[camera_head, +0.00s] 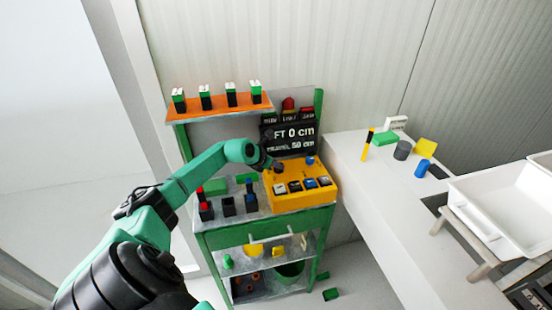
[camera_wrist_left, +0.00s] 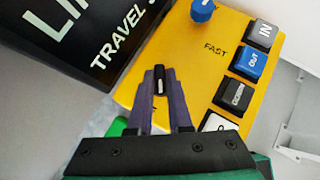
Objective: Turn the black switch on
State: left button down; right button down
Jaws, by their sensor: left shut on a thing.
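The black switch (camera_wrist_left: 160,76), a small knob with a white line, stands on the yellow control box (camera_wrist_left: 135,92) in the left wrist view. The box (camera_head: 318,196) sits on the green-framed stand in the head view. My left gripper (camera_wrist_left: 159,84) is shut on the switch, one purple finger on each side. In the head view my left gripper (camera_head: 271,165) reaches the box's upper left corner, where the switch is hard to make out. The white line points roughly along the fingers. My right gripper is not in view.
A blue knob (camera_wrist_left: 203,10) and several push buttons, including a blue one (camera_wrist_left: 245,66), are on the same box. A black display (camera_wrist_left: 85,38) stands behind it. A white counter (camera_head: 375,200) with small coloured objects and a white basin (camera_head: 500,215) are to the right.

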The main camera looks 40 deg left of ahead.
pick_arm(q)
jog(key=n+y+p, duration=0.1)
jog(key=p, duration=0.1)
jog(key=n+y+p, duration=0.1)
jog(key=p, duration=0.1)
jog(key=shift+d+r+n, duration=0.15)
jog(key=shift+r+n, duration=0.15)
jog(key=shift+r, duration=0.1)
jog(key=shift+w+f+n+y+p, duration=0.1)
jog(key=shift+f+n+y+p, duration=0.05)
jog(key=shift+n+y+p, duration=0.2)
jog(key=shift+d+f+n+g+y, duration=0.1)
jog(key=shift+f+n+g+y, duration=0.1)
jog(key=shift+n+g+y, duration=0.35)
jog(key=shift+n, duration=0.4)
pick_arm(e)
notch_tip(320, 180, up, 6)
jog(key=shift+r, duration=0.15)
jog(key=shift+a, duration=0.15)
pick_arm(q)
jog(key=c, duration=0.8)
grip_release()
jog(key=shift+f, duration=0.1)
jog(key=shift+c, duration=0.2)
